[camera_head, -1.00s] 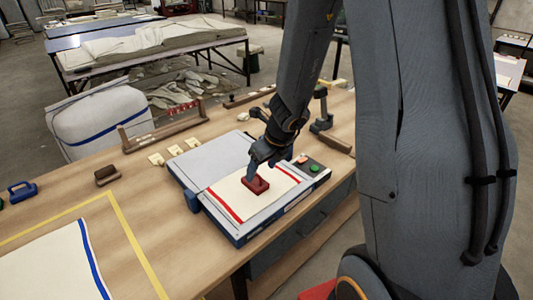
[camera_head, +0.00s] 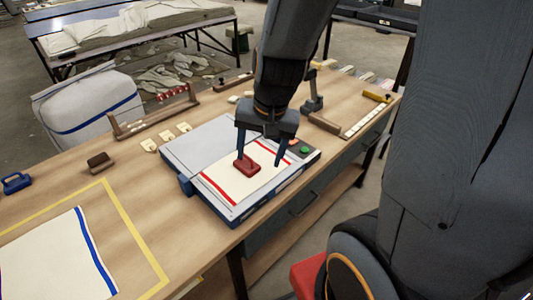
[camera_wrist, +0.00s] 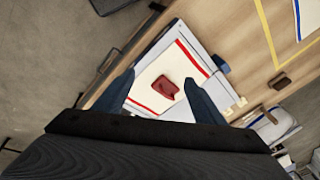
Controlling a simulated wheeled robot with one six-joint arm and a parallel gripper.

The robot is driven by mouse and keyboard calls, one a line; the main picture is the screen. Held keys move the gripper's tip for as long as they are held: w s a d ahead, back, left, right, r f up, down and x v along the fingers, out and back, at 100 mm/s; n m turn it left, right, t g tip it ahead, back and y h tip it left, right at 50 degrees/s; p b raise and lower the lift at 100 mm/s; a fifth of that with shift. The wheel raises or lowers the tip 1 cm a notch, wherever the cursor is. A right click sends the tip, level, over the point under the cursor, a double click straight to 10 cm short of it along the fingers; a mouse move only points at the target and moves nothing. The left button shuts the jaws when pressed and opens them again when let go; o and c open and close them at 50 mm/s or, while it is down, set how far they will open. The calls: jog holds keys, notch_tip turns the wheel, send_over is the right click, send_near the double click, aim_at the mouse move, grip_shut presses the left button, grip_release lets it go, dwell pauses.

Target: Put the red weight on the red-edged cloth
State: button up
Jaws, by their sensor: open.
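The red weight (camera_head: 246,164) sits upright on the red-edged cloth (camera_head: 236,180), between its two red stripes. The cloth lies flat on the blue-and-white folding board (camera_head: 195,152). My gripper (camera_head: 261,160) is open above the board, with one finger near the weight and the other to its right. In the wrist view the weight (camera_wrist: 167,87) shows between the spread fingers, apart from both, on the cloth (camera_wrist: 157,70).
A blue-edged cloth (camera_head: 50,262) lies inside a yellow taped outline at the front left. A blue weight (camera_head: 17,182) and a brown block (camera_head: 101,162) stand on the table. Several tags and a wooden rack (camera_head: 152,119) are behind the board.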

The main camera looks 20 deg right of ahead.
jog(key=n, duration=0.2)
jog(key=s+n, duration=0.1)
jog(key=n, duration=0.1)
jog(key=s+d+r+n, duration=0.1)
jog(key=n, duration=0.1)
jog(key=shift+s+r+h, duration=0.1)
jog(key=shift+s+h, duration=0.1)
jog(key=shift+h, duration=0.2)
notch_tip(320, 180, down, 9)
jog(key=g+b, duration=0.1)
jog(key=b, duration=0.6)
jog(key=shift+r, duration=0.15)
jog(key=shift+a, duration=0.1)
